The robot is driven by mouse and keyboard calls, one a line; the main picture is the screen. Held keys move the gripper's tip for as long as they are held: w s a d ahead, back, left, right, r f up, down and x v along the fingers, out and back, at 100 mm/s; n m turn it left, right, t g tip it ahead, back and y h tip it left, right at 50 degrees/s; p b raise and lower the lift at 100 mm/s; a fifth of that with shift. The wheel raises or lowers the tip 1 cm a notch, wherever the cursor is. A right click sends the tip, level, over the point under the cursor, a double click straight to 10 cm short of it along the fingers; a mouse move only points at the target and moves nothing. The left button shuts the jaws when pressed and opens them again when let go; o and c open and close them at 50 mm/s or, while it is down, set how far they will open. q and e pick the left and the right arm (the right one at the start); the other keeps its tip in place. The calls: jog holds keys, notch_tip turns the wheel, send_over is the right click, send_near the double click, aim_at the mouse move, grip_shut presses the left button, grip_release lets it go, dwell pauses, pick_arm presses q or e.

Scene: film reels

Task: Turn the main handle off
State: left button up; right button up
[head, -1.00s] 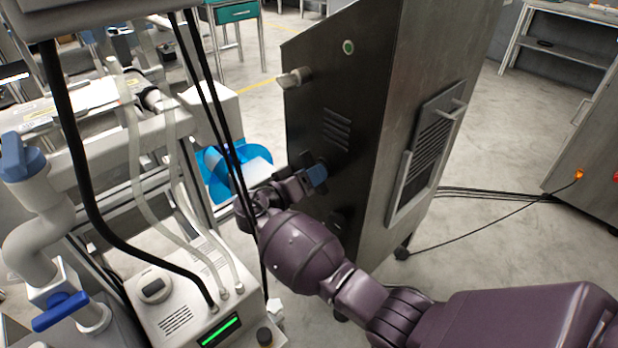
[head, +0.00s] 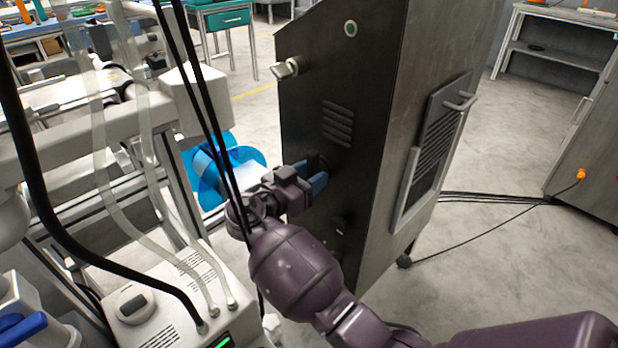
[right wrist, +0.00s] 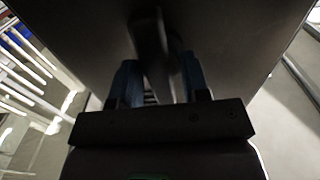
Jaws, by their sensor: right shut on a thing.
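A dark metal cabinet (head: 335,110) stands in the middle of the head view. My right gripper (head: 317,174) is at its dark front face, below the vent slots. Its blue fingers are shut on a dark handle (head: 315,160), mostly hidden by the fingers in the head view. In the right wrist view the handle (right wrist: 152,45) runs between the two blue fingers of the right gripper (right wrist: 159,82), but it is dim there. My left gripper is not in view.
A pale lever (head: 290,68) sticks out from the cabinet's upper left, and a round green button (head: 351,29) sits near its top. Black cables (head: 205,110) hang close to my right wrist. A white machine (head: 165,300) stands at lower left.

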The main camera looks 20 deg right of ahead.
dwell(0.4)
jog(key=o, duration=0.6)
jog(key=shift+c, duration=0.2)
jog(key=shift+s+a, duration=0.2)
jog(key=shift+a, duration=0.35)
pick_arm(q)
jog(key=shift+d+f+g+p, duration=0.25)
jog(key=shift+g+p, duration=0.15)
jog(key=shift+p, duration=0.4)
pick_arm(e)
jog(key=v, duration=0.9)
jog(key=shift+s+a, duration=0.15)
jog(key=shift+a, duration=0.2)
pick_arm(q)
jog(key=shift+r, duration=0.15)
